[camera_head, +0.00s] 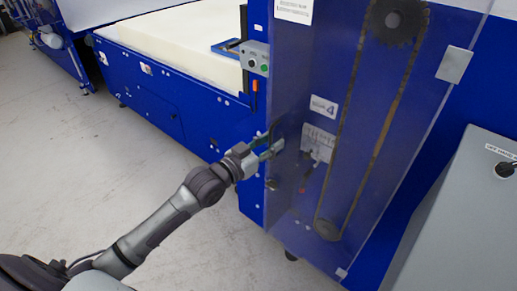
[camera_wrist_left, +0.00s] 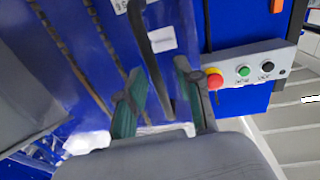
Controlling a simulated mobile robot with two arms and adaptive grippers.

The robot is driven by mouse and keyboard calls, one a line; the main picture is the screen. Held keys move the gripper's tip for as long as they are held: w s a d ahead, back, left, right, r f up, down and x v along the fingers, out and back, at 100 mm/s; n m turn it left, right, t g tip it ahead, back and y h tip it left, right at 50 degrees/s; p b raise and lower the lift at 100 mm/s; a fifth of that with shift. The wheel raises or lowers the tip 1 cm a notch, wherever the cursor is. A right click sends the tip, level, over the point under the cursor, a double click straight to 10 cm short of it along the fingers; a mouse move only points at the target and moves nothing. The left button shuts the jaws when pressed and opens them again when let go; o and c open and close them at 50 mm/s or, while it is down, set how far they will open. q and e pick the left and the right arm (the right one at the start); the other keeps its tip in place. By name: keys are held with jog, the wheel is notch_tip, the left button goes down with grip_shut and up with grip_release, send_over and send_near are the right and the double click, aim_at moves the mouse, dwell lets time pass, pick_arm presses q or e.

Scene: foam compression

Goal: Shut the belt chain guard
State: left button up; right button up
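The belt chain guard (camera_head: 290,190) is a clear, blue-tinted panel in front of a chain running over an upper and a lower sprocket. I cannot tell how far its handle-side edge stands from the machine. Its dark handle (camera_wrist_left: 150,50) is a curved bar near the panel's left edge. My left gripper (camera_head: 268,147) is at this handle in the head view. In the left wrist view, my left gripper (camera_wrist_left: 158,85) has its two green-padded fingers apart, with the handle bar between them. Contact is not clear. My right gripper is not in view.
A control box (camera_head: 255,57) with buttons sits left of the guard; it shows a red button (camera_wrist_left: 214,80) in the wrist view. A grey cabinet (camera_head: 455,220) stands at the right. A white foam block (camera_head: 185,40) lies on the blue machine. The floor at left is clear.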

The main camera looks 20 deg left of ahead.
pick_arm(q)
jog(key=v, duration=1.1)
jog(key=shift+s, duration=0.2)
jog(key=shift+f, duration=0.1)
jog(key=s+a+f+n+g+y, duration=0.1)
jog(key=a+f+n+g+y, duration=0.2)
jog(key=f, duration=1)
jog(key=s+a+f+g+y, duration=0.1)
jog(key=a+f+y, duration=0.35)
jog(key=f, duration=0.95)
jog(key=s+a+f+g, duration=0.25)
jog(key=s+f, duration=0.35)
jog(key=f, duration=0.5)
jog(key=s+d+f+g, duration=0.4)
jog(key=s+f, duration=0.9)
jog(key=f, duration=0.1)
jog(key=s+d+f+g, duration=0.2)
jog(key=s+d+f, duration=0.1)
jog(key=s, duration=0.7)
jog(key=s+d+f+m+g, duration=0.1)
jog(key=s+d+f+g, duration=0.2)
jog(key=s, duration=0.6)
notch_tip(320, 180, down, 3)
jog(key=shift+s+d+r+h, duration=0.15)
jog(key=shift+s+d+h, duration=0.25)
jog(key=shift+d, duration=0.25)
jog(key=shift+w, duration=0.1)
